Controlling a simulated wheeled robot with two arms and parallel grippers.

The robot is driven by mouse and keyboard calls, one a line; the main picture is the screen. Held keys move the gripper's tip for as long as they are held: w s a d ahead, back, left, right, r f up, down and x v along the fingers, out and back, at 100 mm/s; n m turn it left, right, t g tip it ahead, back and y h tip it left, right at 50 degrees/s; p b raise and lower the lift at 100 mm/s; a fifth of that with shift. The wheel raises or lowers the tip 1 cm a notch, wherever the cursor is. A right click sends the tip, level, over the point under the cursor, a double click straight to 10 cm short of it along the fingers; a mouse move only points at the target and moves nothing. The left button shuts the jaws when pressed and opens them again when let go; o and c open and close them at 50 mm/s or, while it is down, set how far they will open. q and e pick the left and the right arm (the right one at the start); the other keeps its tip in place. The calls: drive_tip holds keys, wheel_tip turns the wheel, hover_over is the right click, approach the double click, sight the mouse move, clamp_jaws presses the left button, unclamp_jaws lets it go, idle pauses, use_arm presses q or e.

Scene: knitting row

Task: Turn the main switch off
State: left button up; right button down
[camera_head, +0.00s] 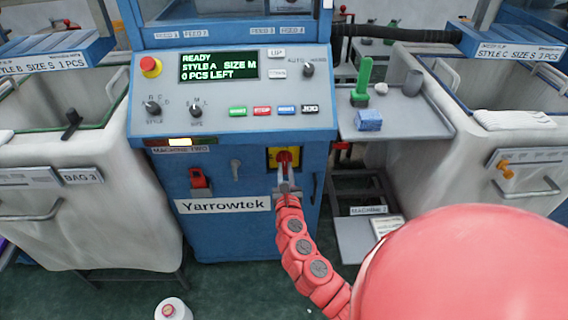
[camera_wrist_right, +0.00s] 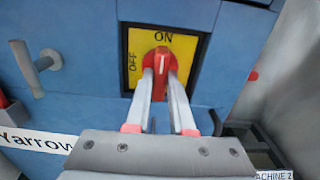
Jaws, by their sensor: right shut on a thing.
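The main switch is a red rotary knob on a yellow plate, low on the right of the blue machine's front in the head view (camera_head: 284,156). In the right wrist view the red knob (camera_wrist_right: 159,60) stands upright, pointing at "ON"; "OFF" is written on the left of its yellow plate (camera_wrist_right: 184,46). My right gripper (camera_head: 285,172) reaches up to the knob from below. In the right wrist view its two fingers (camera_wrist_right: 160,78) are shut on the knob's sides. The fingers hide part of the knob's lower end. My left gripper is in neither view.
The machine's display (camera_head: 218,66) reads "READY", "STYLE A SIZE M", "0 PCS LEFT". A red lever (camera_head: 199,180) and a grey handle (camera_head: 235,169) sit left of the switch. A grey side tray (camera_head: 412,124) juts out at right. White bags stand both sides.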

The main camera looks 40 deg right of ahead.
drive_tip(key=shift+n+p, duration=1.5)
drive_tip(key=shift+n, duration=0.5)
drive_tip(key=shift+r+n+p, duration=0.1)
drive_tip(key=shift+n+p, duration=1)
drive_tip(key=shift+n, duration=0.1)
drive_tip(key=shift+n+p, duration=0.8)
drive_tip(key=shift+n, duration=0.2)
